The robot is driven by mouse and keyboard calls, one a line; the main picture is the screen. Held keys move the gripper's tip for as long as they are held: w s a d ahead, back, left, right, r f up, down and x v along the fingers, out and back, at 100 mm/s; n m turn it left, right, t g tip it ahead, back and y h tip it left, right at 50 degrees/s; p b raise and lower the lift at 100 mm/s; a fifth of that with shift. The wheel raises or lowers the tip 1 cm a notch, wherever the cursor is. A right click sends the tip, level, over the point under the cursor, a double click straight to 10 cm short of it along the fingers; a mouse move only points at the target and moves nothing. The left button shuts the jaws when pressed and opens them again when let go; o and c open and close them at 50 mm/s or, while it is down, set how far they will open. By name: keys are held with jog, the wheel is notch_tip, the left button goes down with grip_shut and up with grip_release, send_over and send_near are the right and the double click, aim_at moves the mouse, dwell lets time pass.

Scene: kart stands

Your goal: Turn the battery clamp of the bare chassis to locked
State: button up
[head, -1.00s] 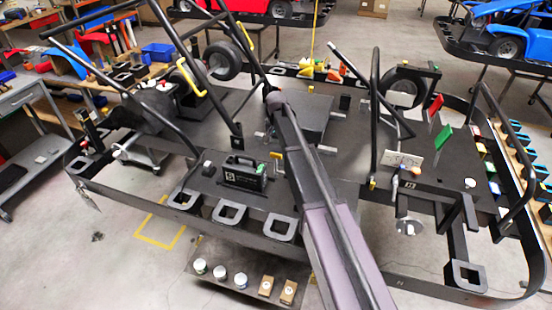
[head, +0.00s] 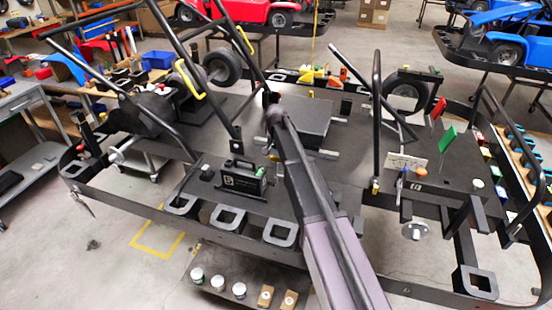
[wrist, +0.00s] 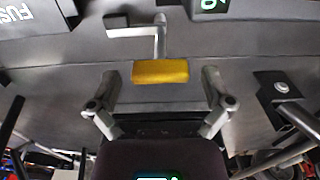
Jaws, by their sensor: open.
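In the wrist view the yellow handle (wrist: 160,72) sits on a grey bent metal lever (wrist: 160,40), which I take for the battery clamp. The lever has a crosswise arm reaching left over the dark plate. My gripper (wrist: 160,87) is open, one finger at each side of the handle and a little nearer the camera, with clear gaps. No contact shows. In the head view a black battery-like box (head: 243,182) with a carry handle stands on the chassis (head: 190,225). My arm hides my gripper and most of the clamp there.
Black frame tubes (head: 376,120) rise on both sides of my arm. A flat dark box (head: 302,117) lies behind it. Green (head: 447,138) and red flags stand at the right. In the wrist view a dark bracket (wrist: 285,100) is right of my gripper.

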jog(key=c, duration=1.3)
jog(key=shift+o, duration=0.2)
jog(key=shift+d, duration=0.1)
